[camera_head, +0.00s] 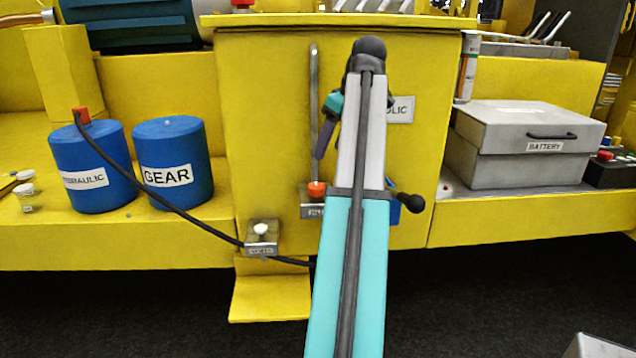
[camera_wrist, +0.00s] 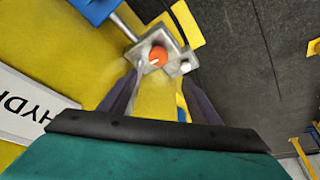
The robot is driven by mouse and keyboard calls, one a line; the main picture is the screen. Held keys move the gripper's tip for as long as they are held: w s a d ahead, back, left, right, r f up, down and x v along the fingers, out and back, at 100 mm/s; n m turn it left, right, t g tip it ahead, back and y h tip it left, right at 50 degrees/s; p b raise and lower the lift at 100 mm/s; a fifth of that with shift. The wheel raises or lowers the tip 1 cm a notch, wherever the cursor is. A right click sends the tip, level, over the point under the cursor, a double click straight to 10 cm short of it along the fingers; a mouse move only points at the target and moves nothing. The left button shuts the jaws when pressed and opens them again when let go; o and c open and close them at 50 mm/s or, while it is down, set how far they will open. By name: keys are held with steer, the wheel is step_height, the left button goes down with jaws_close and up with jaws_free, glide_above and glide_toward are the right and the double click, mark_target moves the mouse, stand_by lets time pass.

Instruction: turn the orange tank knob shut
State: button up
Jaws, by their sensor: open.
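The orange tank knob (camera_head: 316,189) sits on a small grey labelled block low on the front of the yellow hydraulic tank (camera_head: 265,120), left of my arm. In the wrist view the orange knob (camera_wrist: 158,56) shows with a small white mark on it, ahead of my fingers. My gripper (camera_head: 319,156) is above the knob in the head view, pointing down, its far finger mostly hidden by my arm. In the wrist view my gripper (camera_wrist: 158,78) is open, with purple fingers on either side and nothing between them. A gap to the knob seems to remain.
A white knob (camera_head: 261,229) on a grey block is left of the orange one, near a black hose (camera_head: 170,207). A vertical grey pipe (camera_head: 314,90) runs above the orange knob. Blue drums (camera_head: 175,165) stand left; a grey battery box (camera_head: 520,150) stands right.

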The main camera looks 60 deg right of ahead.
mark_target(317, 186)
steer(key=shift+s+d, duration=0.1)
steer(key=shift+s, duration=0.1)
steer(key=shift+f, duration=0.1)
steer(key=shift+p+x, duration=1.5)
steer(key=shift+x, duration=5.25)
steer(key=shift+d, duration=0.15)
steer(key=shift+c, duration=0.4)
